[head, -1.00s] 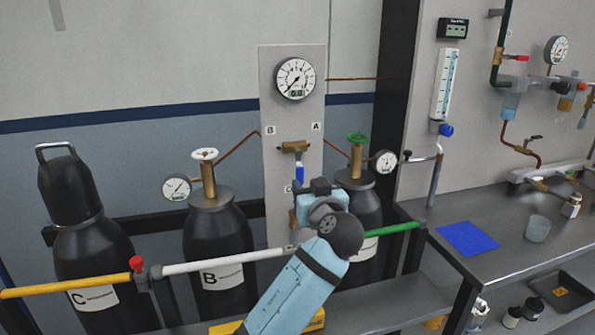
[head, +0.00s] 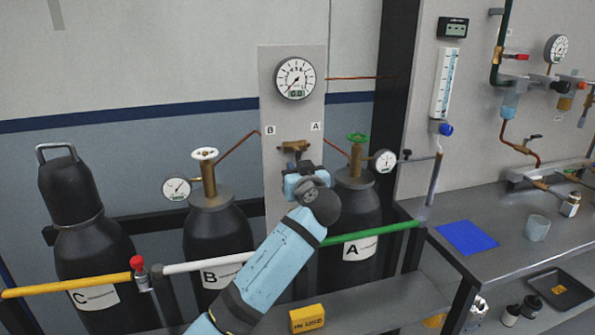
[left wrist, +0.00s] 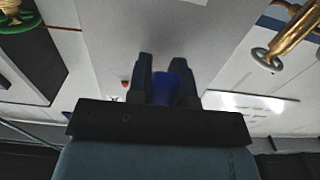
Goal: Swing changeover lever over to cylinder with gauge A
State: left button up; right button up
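The changeover valve (head: 294,147) is a brass body on the grey panel (head: 283,110), between labels B and A. In the head view my left gripper (head: 298,168) is just below it and hides the lever. In the left wrist view the blue lever handle (left wrist: 168,88) stands between the close-set dark fingers of the same gripper (left wrist: 165,75) and fills most of their gap; they look shut on it. Cylinder A (head: 357,215), with a green handwheel and gauge (head: 385,161), stands right of the panel. Cylinder B (head: 217,240), with a white handwheel and gauge (head: 177,188), stands left.
A large round gauge (head: 295,78) is above the valve. A rail (head: 75,286), yellow, white and green, runs before the cylinders. Capped cylinder C (head: 95,255) is at far left. A yellow IN USE block (head: 307,318) lies below my arm. A bench (head: 490,225) is at right.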

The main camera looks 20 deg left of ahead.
pick_arm(q)
grip_shut()
pick_arm(e)
jog(key=shift+w+d, duration=0.1)
jog(key=shift+d, duration=0.1)
pick_arm(q)
jog(key=shift+w+d+r+n+b, duration=0.1)
jog(key=shift+w+d+n+b, duration=0.2)
jog(key=shift+n+b, duration=1.05)
jog(key=shift+w+d+r+n+b, duration=0.15)
jog(key=shift+d+n+b, duration=0.35)
jog(key=shift+b, duration=1.5)
jog(key=shift+w+d+r+n+b, duration=0.1)
jog(key=shift+w+d+n+b, duration=0.1)
jog(key=shift+n+b, duration=1.2)
pick_arm(e)
jog(key=shift+w+a+f+t+y+b, duration=0.15)
jog(key=shift+a+f+t, duration=0.2)
jog(key=shift+f, duration=0.35)
jog(key=shift+w+a+f+t+y+b, duration=0.15)
jog(key=shift+a+f+t, duration=0.15)
jog(key=shift+f, duration=0.4)
pick_arm(q)
jog(key=shift+m, duration=0.35)
jog(key=o, duration=0.6)
grip_release()
pick_arm(e)
jog(key=shift+f+n, duration=0.1)
jog(key=shift+n, duration=0.2)
